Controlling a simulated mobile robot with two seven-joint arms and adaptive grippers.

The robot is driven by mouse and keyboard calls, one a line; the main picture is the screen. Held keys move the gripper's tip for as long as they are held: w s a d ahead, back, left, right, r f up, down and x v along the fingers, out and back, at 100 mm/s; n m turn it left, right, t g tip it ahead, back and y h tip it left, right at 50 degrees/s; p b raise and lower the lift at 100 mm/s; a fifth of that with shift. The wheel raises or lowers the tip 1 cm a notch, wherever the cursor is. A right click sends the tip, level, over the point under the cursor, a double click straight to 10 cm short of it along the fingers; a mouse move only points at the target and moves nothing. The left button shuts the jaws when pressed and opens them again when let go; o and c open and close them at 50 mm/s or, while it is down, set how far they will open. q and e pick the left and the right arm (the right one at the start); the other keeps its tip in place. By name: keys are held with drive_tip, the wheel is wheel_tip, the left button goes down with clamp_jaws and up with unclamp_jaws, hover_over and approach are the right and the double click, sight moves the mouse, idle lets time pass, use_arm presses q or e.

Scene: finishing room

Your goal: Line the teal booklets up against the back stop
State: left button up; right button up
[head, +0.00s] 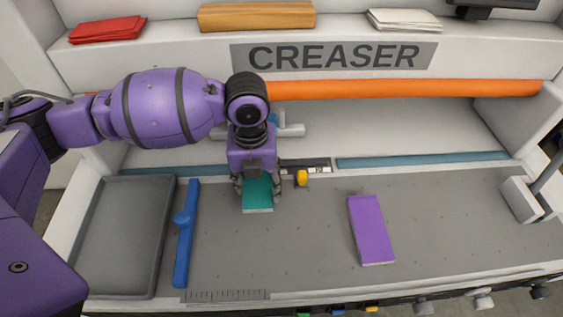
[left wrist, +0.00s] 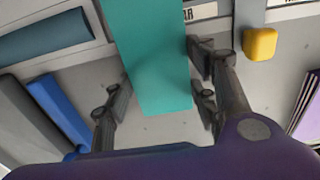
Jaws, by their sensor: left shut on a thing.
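One teal booklet (head: 258,196) lies on or just above the grey machine bed, left of its middle. My left gripper (head: 257,186) comes down over it from behind and is shut on its sides. In the left wrist view the teal booklet (left wrist: 158,60) fills the space between the fingers (left wrist: 160,85). Long blue-teal strips (head: 422,159) run along the back of the bed and may be the back stop. The booklet's far end is hidden under my gripper in the head view, so I cannot tell whether it touches anything. My right gripper is not in view.
A purple booklet (head: 371,230) lies to the right on the bed. A yellow knob (head: 302,178) is close beside my gripper. A blue bar (head: 185,235) and a grey tray (head: 125,240) are to the left. An orange roller (head: 410,89) spans the back. The bed's front middle is clear.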

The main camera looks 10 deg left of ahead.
sight(258, 188)
use_arm(q)
drive_tip(key=o, duration=1.4)
drive_tip(key=shift+o, duration=0.2)
wheel_tip(258, 188, up, 12)
